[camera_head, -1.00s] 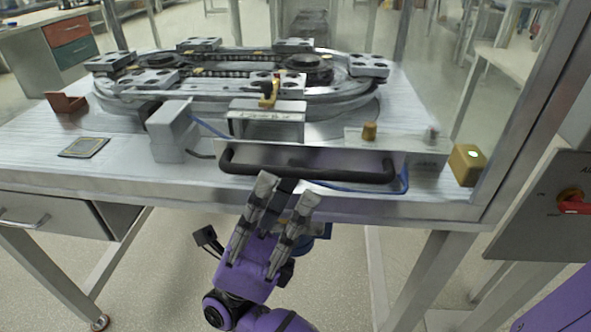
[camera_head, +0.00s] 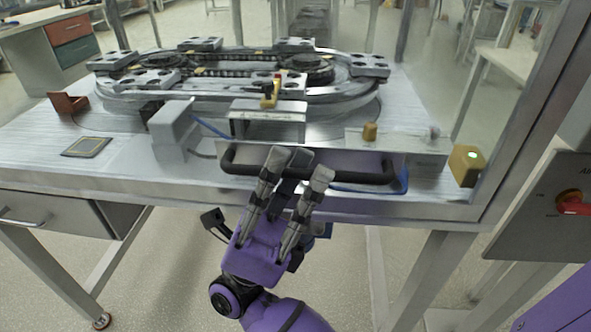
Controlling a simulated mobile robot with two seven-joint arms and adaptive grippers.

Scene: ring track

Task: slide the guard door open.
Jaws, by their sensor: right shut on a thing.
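A long black bar handle (camera_head: 360,178) runs left to right at the front edge of the ring-track table. It appears to be the handle of the guard door, whose panel I cannot clearly make out. My right gripper (camera_head: 299,167), on a purple arm, is at the middle of the handle. Its grey fingers reach over the bar and are shut on it, hiding part of it. My left gripper is not in view.
The oval ring track (camera_head: 240,80) with several metal carriers lies behind the handle. A grey box (camera_head: 173,128) stands to the left, and a yellow box with a green light (camera_head: 466,165) to the right. A metal frame post (camera_head: 520,110) rises at the right.

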